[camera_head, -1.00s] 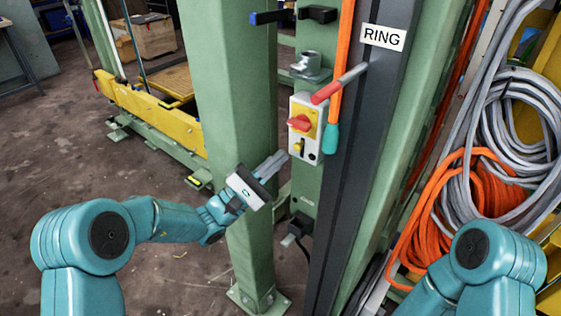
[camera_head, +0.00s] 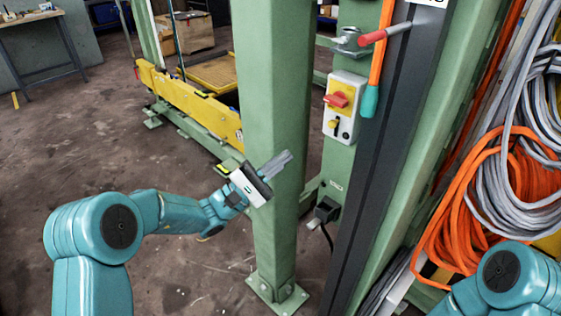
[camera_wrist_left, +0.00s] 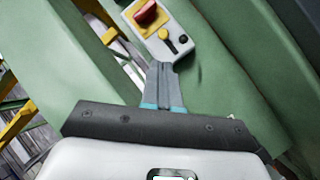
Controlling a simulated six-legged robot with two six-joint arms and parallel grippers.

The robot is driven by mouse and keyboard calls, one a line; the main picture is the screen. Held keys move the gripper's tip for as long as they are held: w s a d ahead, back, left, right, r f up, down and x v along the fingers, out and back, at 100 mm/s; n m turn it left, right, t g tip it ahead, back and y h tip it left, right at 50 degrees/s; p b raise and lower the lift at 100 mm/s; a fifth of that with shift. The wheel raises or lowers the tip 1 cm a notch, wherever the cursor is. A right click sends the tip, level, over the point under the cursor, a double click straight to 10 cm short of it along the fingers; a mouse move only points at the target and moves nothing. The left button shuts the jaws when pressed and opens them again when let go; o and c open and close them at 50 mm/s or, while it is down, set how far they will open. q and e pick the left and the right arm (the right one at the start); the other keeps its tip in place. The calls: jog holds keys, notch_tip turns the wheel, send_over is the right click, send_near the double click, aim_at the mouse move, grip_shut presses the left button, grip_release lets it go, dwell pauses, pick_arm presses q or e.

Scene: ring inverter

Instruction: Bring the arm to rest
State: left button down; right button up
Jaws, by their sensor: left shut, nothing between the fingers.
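My left gripper (camera_head: 276,164) is shut and empty, in front of the green post (camera_head: 272,70) in the head view. Its closed fingers (camera_wrist_left: 165,85) show in the left wrist view, pointing toward the switch box. The switch box (camera_head: 344,107) has a red rotary knob on a yellow plate and a smaller yellow knob below. It is on a green upright, to the right of and apart from the gripper. It also shows at the top of the left wrist view (camera_wrist_left: 160,32). Of my right arm, only a teal joint shows at the lower right; its gripper is out of view.
A red-handled lever (camera_head: 385,33) sticks out above the switch box. Orange cables (camera_head: 470,210) and grey cables (camera_head: 515,175) hang at the right. A yellow beam (camera_head: 190,107) and a wooden crate (camera_head: 185,32) stand behind. Open floor lies at the left.

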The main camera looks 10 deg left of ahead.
pick_arm(q)
jog(key=shift+f, duration=0.1)
jog(key=s+d+f+m+g+y, duration=0.1)
jog(key=s+d+f+g+y, duration=0.1)
jog(key=s+f+g, duration=0.45)
jog(key=s+d+f+m+g+y, duration=0.1)
jog(key=s+d+f+y, duration=0.15)
jog(key=f, duration=0.75)
jog(key=s+d+f+m+g+y, duration=0.1)
jog(key=s+f+g+y, duration=0.1)
jog(key=s+f+g, duration=0.35)
jog(key=s+a+f+m+y, duration=0.4)
jog(key=s+a+f+y, duration=0.1)
jog(key=s+f, duration=0.4)
jog(key=s+a+f+m+y, duration=0.4)
jog(key=s+a+f+y, duration=0.1)
jog(key=s+f, duration=0.35)
notch_tip(320, 180, up, 13)
jog(key=p, duration=1.3)
jog(key=shift+w, duration=0.2)
jog(key=shift+h, duration=0.25)
